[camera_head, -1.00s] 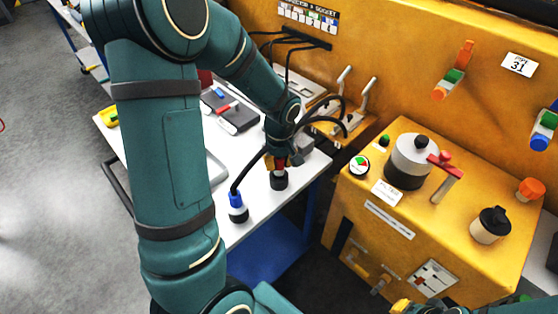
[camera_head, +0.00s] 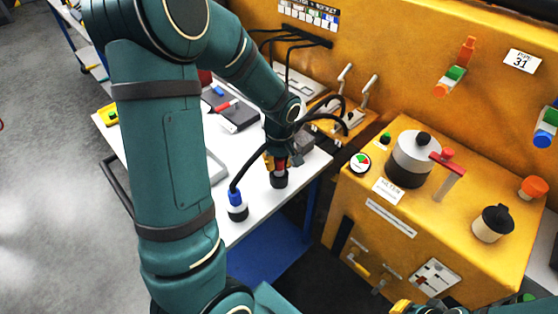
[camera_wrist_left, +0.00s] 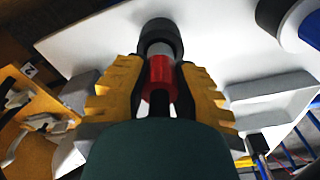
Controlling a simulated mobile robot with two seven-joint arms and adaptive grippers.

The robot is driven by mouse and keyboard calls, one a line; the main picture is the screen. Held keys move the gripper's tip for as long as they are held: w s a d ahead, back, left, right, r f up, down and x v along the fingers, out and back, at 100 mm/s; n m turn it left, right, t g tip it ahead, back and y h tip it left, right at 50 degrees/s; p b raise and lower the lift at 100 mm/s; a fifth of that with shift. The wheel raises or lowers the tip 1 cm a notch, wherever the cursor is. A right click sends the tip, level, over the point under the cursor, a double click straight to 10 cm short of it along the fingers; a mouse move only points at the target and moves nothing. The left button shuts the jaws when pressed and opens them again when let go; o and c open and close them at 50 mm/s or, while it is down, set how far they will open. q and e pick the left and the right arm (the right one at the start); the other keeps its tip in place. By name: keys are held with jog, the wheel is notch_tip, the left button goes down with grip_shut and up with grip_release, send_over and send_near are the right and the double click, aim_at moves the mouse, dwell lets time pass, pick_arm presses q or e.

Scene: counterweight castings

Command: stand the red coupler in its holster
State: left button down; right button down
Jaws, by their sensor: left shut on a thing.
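The red coupler (camera_head: 281,163) is upright between the yellow fingers of my left gripper (camera_head: 274,162), which is shut on it. In the left wrist view the fingers of my left gripper (camera_wrist_left: 158,88) press on both sides of the red coupler (camera_wrist_left: 160,71). Its grey lower collar (camera_wrist_left: 160,48) points at a round black holster (camera_wrist_left: 160,32) on the white table. In the head view the black holster (camera_head: 279,180) is directly under the coupler. I cannot tell how deep the coupler's end sits in it. Yellow fingers of my right gripper (camera_head: 400,306) show barely at the bottom edge.
A blue coupler (camera_head: 236,198) with a hose stands in a black and white base on the white table (camera_head: 262,205), near the left gripper. Black hoses run from the orange wall. An orange cabinet (camera_head: 365,215) with a grey canister (camera_head: 410,160) stands to the right.

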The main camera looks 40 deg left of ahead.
aim_at(279, 169)
pick_arm(q)
jog(key=shift+f+b, duration=1.35)
jog(key=shift+f, duration=0.3)
jog(key=c, duration=0.8)
grip_release()
jog(key=shift+r, duration=0.15)
jog(key=r, duration=1.2)
jog(key=shift+s+d, duration=0.2)
jog(key=shift+d, duration=0.05)
jog(key=shift+f, duration=0.1)
